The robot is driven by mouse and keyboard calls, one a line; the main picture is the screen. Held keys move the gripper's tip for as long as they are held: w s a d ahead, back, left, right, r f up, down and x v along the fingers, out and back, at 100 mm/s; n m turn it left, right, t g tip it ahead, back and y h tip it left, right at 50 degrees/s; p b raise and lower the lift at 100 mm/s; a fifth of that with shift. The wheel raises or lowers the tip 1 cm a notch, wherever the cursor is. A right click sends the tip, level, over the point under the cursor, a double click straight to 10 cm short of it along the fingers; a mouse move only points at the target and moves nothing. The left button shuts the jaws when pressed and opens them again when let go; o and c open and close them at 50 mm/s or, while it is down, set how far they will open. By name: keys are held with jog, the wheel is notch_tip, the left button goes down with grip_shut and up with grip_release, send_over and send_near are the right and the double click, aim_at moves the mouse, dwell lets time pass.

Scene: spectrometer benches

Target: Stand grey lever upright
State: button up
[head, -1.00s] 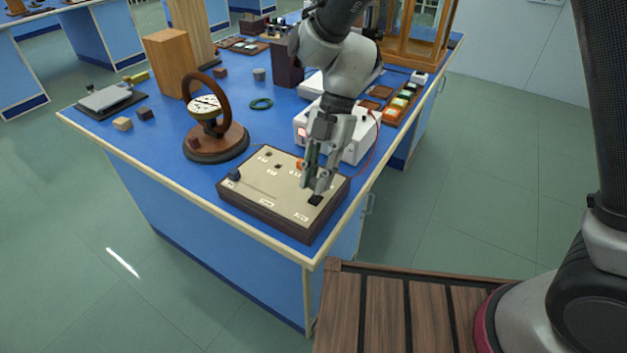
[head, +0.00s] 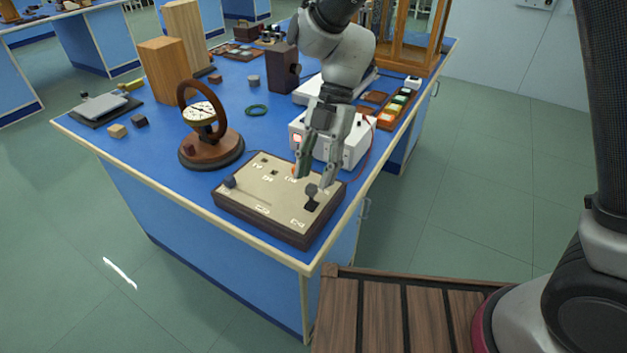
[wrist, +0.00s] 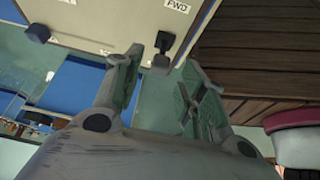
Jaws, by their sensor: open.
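The cream-topped control box (head: 262,198) sits at the near corner of the blue bench. Its grey lever (head: 311,191) stands at the right end, rising from a dark slot; it looks about upright, but a small tilt cannot be judged. My gripper (head: 315,180) is open just above and behind the lever, its fingers spread apart.
A dark slider knob (head: 230,182) is at the box's left end. A white instrument (head: 345,143) with a red cable stands behind the box. A round dial on a wooden stand (head: 209,152) is to the left.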

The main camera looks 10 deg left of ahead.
jog(key=v, duration=0.9)
jog(key=shift+d, duration=0.1)
jog(key=s+d+r+m+t+h, duration=0.1)
jog(key=d+r+m+t, duration=0.2)
jog(key=d+m, duration=1.7)
jog(key=s+d+r+m+t, duration=0.2)
jog(key=s+d+m, duration=0.1)
jog(key=d, duration=0.4)
jog(key=s+d+r+m+t, duration=0.2)
jog(key=s+d+m, duration=0.2)
jog(key=d, duration=0.3)
jog(key=s+d+r+m+t+h, duration=0.1)
jog(key=s+d+r+m+t, duration=0.1)
jog(key=d, duration=0.5)
jog(key=s+r+m, duration=0.1)
jog(key=m, duration=0.1)
jog(key=shift+s+d+m+t, duration=0.2)
jog(key=shift+s+m+t, duration=0.05)
jog(key=shift+m+t, duration=0.05)
jog(key=shift+r, duration=0.1)
jog(key=shift+c, duration=0.2)
